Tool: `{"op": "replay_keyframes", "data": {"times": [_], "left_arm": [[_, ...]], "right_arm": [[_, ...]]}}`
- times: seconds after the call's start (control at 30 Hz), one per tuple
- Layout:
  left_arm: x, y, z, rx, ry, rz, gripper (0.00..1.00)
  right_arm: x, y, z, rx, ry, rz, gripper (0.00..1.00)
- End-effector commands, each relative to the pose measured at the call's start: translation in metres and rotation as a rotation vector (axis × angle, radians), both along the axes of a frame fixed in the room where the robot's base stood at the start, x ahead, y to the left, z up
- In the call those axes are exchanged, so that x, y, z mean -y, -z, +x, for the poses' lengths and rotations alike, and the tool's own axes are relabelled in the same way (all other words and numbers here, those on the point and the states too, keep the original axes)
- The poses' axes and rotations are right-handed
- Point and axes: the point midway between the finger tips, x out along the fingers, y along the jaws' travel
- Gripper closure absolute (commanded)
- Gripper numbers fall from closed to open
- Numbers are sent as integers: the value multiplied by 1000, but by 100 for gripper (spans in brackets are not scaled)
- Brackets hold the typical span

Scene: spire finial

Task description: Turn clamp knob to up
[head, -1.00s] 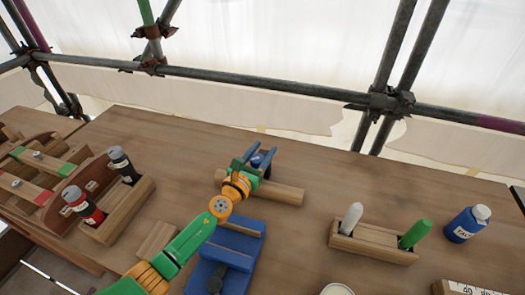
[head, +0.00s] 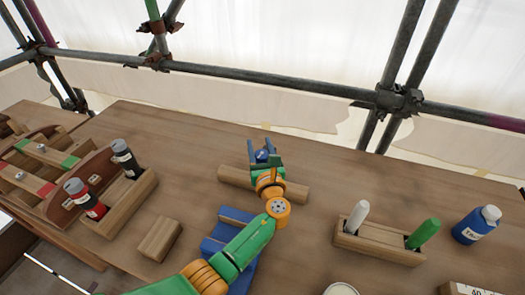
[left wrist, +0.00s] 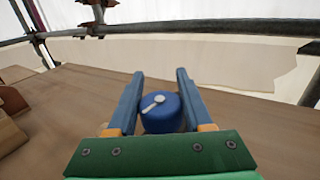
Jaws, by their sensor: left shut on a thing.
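The clamp knob (left wrist: 160,112) is a round blue knob with a white pointer mark on top. In the left wrist view it sits between the two blue fingers of my left gripper (left wrist: 158,100), which is shut on it. The white mark slants from lower left to upper right there. In the head view my left gripper (head: 264,155) is around the knob at a wooden bar (head: 290,189) on the table, and the knob is mostly hidden by the fingers. My right gripper is not in view.
A blue block fixture (head: 222,232) lies partly under my left arm. A wooden block (head: 160,238) and a holder with dark and red bottles (head: 125,207) are at left. A holder with white and green markers (head: 375,246) and a blue bottle (head: 476,225) are at right. Scaffold poles (head: 300,89) run behind.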

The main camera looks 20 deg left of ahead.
Motion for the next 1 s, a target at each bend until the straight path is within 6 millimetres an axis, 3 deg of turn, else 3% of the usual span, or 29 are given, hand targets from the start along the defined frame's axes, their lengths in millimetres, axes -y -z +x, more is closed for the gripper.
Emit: {"op": "replay_keyframes", "data": {"times": [0.1,0.4,1.0], "left_arm": [[-1,6,-1,1,-81,-3,100],[-6,4,-4,0,-230,-1,100],[-8,0,-5,0,-287,0,100]], "right_arm": [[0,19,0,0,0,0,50],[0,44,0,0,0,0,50],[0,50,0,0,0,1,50]]}}
